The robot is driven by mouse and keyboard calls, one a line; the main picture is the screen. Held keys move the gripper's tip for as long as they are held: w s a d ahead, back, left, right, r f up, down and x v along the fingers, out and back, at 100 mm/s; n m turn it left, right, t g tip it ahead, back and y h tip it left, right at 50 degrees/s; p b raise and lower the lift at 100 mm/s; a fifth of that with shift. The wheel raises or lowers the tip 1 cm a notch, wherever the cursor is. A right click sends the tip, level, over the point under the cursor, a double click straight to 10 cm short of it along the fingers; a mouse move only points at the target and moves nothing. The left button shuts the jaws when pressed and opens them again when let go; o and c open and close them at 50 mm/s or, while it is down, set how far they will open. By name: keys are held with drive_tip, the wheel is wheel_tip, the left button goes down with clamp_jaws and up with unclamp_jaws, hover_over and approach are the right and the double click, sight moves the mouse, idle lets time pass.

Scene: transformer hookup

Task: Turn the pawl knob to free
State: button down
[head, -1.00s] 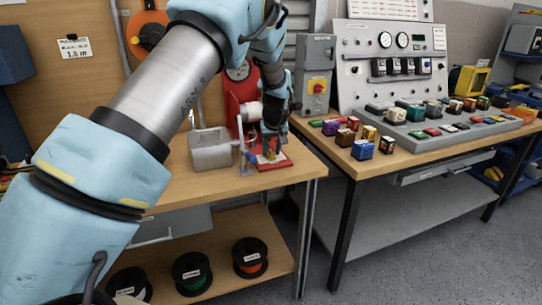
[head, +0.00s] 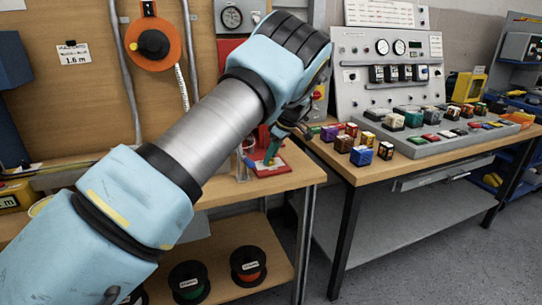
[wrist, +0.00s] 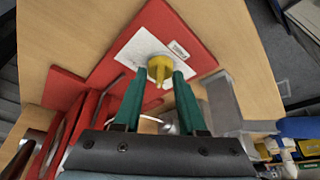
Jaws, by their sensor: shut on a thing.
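The yellow pawl knob (wrist: 159,69) stands on a white label plate on the red base (wrist: 186,25) in the wrist view. A pointed tab on it faces toward my gripper's palm. My gripper (wrist: 158,78) has green fingers, one on each side of the knob, and is shut on it at the fingertips. In the head view my gripper (head: 272,150) is low over the red base (head: 270,168) at the workbench's right end. My arm hides much of the red device there, and the knob cannot be made out in that view.
A second table (head: 375,172) to the right carries small coloured blocks and a grey tray (head: 450,137). A gauge panel (head: 392,65) stands behind it. Wire spools (head: 248,262) sit on the shelf below the workbench.

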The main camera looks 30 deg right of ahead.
drive_tip(key=shift+n+g, duration=0.3)
drive_tip(key=shift+n, duration=0.3)
drive_tip(key=shift+c, duration=2.4)
unclamp_jaws()
drive_tip(key=shift+d+r, duration=0.1)
drive_tip(key=shift+r, duration=0.05)
drive_tip(key=s+d+b, duration=0.1)
drive_tip(key=s+d, duration=0.1)
drive_tip(key=s, duration=0.1)
drive_tip(key=s+d+b, duration=0.1)
drive_tip(key=s+d, duration=0.2)
drive_tip(key=s+d+b, duration=0.2)
drive_tip(key=s, duration=0.1)
drive_tip(key=shift+s+d+r, duration=0.35)
